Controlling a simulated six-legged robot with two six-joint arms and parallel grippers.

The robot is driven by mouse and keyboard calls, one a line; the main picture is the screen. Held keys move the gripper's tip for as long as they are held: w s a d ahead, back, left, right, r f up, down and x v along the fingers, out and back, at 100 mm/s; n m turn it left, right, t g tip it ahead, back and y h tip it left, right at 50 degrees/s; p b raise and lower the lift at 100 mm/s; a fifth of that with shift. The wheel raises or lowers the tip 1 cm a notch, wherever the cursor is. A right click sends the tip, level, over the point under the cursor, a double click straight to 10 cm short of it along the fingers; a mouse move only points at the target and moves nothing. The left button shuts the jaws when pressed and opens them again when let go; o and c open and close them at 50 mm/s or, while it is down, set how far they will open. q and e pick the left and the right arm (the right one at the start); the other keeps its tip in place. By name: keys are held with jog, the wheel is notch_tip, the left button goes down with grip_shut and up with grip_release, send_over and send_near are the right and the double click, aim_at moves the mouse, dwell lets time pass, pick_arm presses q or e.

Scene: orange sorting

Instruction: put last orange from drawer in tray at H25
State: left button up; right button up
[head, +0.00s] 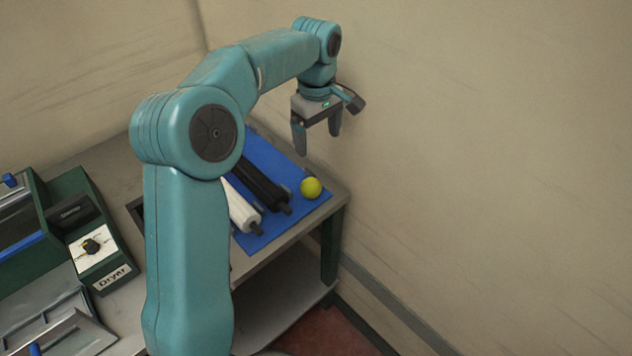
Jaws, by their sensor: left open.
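My left gripper (318,142) hangs from my teal left arm, fingers pointing down and apart. It is open, with nothing seen between the fingers. In the picture it appears above the right part of the blue mat, near the wall. A small round yellow-green ball (311,187) lies on the mat's right part, below the gripper in the picture and apart from it. No orange-coloured fruit, drawer or tray marked H25 can be made out. My right gripper is not in view.
The blue mat (262,155) lies on a grey table (335,203) and carries a white cylinder (240,208) and a black cylinder (262,186). A dark green labelled device (110,278) stands at left. A beige wall (500,150) closes off the right. My arm hides part of the table.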

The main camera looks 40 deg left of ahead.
aim_at(311, 181)
pick_arm(q)
jog(key=f, duration=0.3)
jog(key=a+f, duration=0.1)
jog(key=f, duration=0.3)
jog(key=a+f+p, duration=0.1)
jog(key=f, duration=0.2)
jog(key=shift+s+f, duration=0.3)
jog(key=shift+f, duration=0.05)
notch_tip(311, 181, down, 5)
jog(key=shift+w+f+p, duration=0.1)
jog(key=shift+f+p, duration=0.1)
jog(key=shift+p, duration=0.35)
jog(key=shift+d, duration=0.1)
jog(key=c, duration=1.2)
jog(key=shift+c, duration=0.3)
jog(key=shift+r, duration=0.15)
